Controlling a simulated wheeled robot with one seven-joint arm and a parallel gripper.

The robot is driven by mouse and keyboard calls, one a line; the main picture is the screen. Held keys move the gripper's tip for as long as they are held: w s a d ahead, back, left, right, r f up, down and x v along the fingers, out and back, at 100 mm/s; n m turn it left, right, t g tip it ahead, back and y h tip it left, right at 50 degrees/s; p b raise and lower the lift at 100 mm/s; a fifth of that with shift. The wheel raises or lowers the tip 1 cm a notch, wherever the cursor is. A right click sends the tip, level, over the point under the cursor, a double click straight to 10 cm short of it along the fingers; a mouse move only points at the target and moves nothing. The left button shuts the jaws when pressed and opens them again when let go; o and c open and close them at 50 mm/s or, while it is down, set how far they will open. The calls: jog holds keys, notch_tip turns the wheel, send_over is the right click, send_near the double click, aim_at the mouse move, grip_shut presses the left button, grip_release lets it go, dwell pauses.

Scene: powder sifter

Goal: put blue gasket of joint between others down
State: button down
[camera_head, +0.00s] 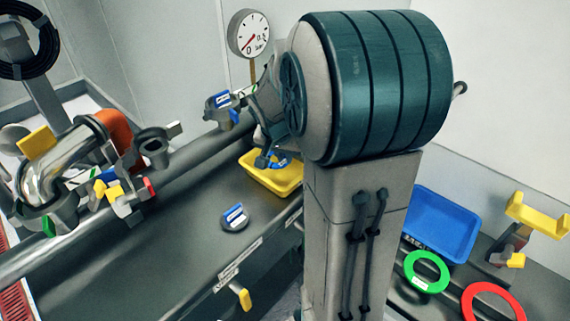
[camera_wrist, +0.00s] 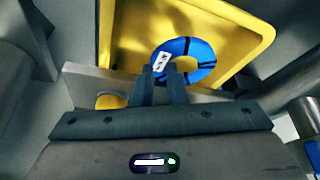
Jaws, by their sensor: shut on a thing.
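The blue gasket (camera_wrist: 200,72) is a ring with dark bands and a white label. In the wrist view my gripper (camera_wrist: 165,78) has its two narrow fingers close together on the gasket's near left edge, shut on it. A yellow tray (camera_wrist: 118,38) lies behind and below the ring; I cannot tell whether the ring touches it. In the head view, the gasket (camera_head: 283,159) shows small and partly hidden at the yellow tray (camera_head: 272,182), with my gripper (camera_head: 263,162) beside it. The metal pipe joint (camera_head: 50,172) stands at the left, with several coloured clamp parts around it.
A clamp part with a blue label (camera_head: 236,218) lies on the dark bench. A dial gauge (camera_head: 249,33) stands behind my arm. At right are a blue tray (camera_head: 440,222), a green ring (camera_head: 427,271), a red ring (camera_head: 490,301) and a yellow-topped holder (camera_head: 537,214).

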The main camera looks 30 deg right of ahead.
aim_at(284, 163)
notch_tip(284, 163, down, 4)
jog(key=shift+f, duration=0.1)
jog(key=shift+d+f, duration=0.15)
jog(key=shift+w+f, duration=0.1)
jog(key=c, duration=1.5)
grip_release()
jog(key=shift+o, duration=0.2)
